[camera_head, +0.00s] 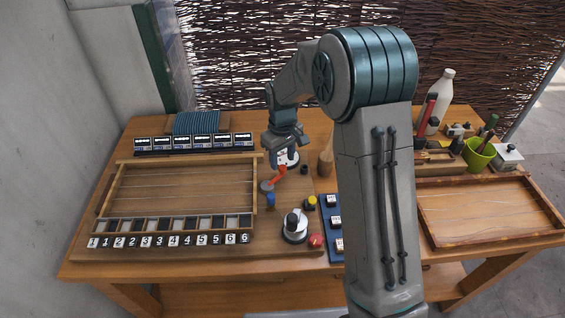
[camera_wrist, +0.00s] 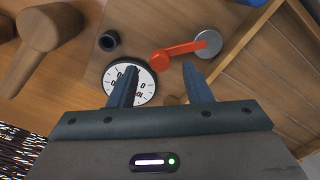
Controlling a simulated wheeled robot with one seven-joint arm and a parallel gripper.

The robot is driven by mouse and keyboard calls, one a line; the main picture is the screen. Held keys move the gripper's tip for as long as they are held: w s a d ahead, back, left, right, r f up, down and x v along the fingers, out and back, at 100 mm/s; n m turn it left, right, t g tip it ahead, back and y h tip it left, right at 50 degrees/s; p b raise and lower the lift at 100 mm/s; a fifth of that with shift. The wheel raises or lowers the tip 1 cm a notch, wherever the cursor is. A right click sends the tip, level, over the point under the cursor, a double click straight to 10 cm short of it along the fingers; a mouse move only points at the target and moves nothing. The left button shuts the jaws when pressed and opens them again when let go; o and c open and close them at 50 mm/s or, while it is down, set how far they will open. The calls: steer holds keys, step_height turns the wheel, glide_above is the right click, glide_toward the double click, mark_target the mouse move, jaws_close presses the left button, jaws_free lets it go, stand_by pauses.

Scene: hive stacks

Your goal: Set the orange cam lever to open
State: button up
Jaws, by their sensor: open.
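The orange cam lever (camera_head: 277,175) stands on the wooden board, right of the framed tray. In the wrist view the lever (camera_wrist: 180,51) runs from a grey round disc (camera_wrist: 208,43) to a rounded orange end at left. A white dial (camera_wrist: 146,84) with dark marks lies beside it, partly hidden by a finger. My gripper (camera_wrist: 165,78) is open and empty, its two dark fingers apart. The lever's rounded end shows just beyond the gap between the fingertips; I cannot tell whether they touch it. In the head view my gripper (camera_head: 283,153) is over the dial, just behind the lever.
A blue knob (camera_head: 270,199), a yellow knob (camera_head: 310,202), a red knob (camera_head: 316,240) and a white-based dark knob (camera_head: 294,226) stand in front. A wooden peg (camera_head: 325,161) stands right of my gripper. A framed tray (camera_head: 180,160) lies left, an empty tray (camera_head: 480,205) right.

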mark_target(274, 179)
steer(key=shift+f, duration=1.4)
jaws_close()
